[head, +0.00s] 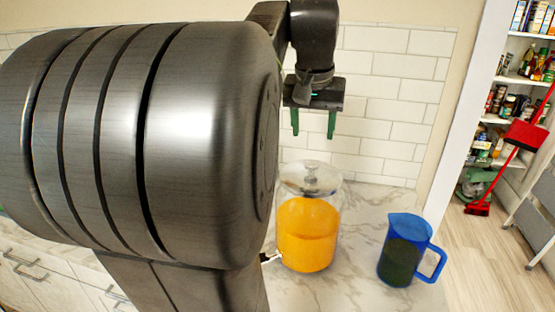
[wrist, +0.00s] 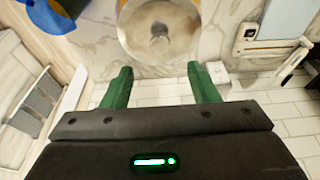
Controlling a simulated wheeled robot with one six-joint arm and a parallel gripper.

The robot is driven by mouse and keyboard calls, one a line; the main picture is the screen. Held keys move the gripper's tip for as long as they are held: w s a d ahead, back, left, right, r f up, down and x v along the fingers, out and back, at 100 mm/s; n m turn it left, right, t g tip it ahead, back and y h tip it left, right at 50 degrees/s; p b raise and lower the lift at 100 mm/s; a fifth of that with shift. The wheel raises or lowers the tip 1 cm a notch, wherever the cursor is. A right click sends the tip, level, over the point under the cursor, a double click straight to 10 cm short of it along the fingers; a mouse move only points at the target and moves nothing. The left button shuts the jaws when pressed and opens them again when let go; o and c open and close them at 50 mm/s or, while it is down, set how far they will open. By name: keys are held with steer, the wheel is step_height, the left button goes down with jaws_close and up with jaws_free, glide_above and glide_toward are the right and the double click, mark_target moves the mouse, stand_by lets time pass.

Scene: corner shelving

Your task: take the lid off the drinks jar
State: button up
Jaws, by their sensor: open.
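The drinks jar (head: 308,235) is clear, holds orange liquid, and stands upright on the marble counter with a tap at its lower left. Its clear lid (head: 309,178) with a knob on top sits on the jar. My gripper (head: 313,136) is above the jar with its green fingers pointing down, open and empty, apart from the lid. In the wrist view the lid (wrist: 158,30) with its knob shows at the top, beyond the two spread fingertips (wrist: 161,72). Part of my arm hides the counter to the left in the head view.
A blue pitcher (head: 405,250) with dark contents stands on the counter right of the jar. A white tiled wall (head: 385,100) is behind the jar. Shelves with bottles (head: 530,62) and a red broom and dustpan (head: 524,135) are at the far right.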

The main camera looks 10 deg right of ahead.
mark_target(312, 163)
steer(key=p+x, duration=0.1)
steer(key=x, duration=0.9)
steer(key=shift+r, duration=0.1)
jaws_close()
